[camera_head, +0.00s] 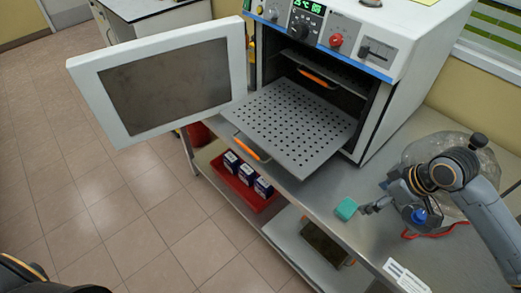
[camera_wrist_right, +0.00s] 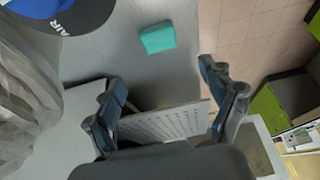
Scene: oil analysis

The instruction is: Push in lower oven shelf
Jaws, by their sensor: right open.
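The white oven (camera_head: 400,40) has its door (camera_head: 165,80) swung open to the left. The lower oven shelf (camera_head: 285,125), a grey perforated tray, sticks far out of the oven, with an orange handle (camera_head: 252,147) on its front edge. My right gripper (camera_head: 368,208) is open and empty over the bench, right of the shelf and apart from it. In the right wrist view the shelf (camera_wrist_right: 165,124) shows beyond the open fingers (camera_wrist_right: 163,88). My left gripper is not in view.
A teal block (camera_head: 346,208) lies on the bench (camera_head: 330,188) beside my right gripper; it also shows in the wrist view (camera_wrist_right: 157,38). The upper oven shelf (camera_head: 335,70) is inside. A red bin (camera_head: 228,178) with boxes is below.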

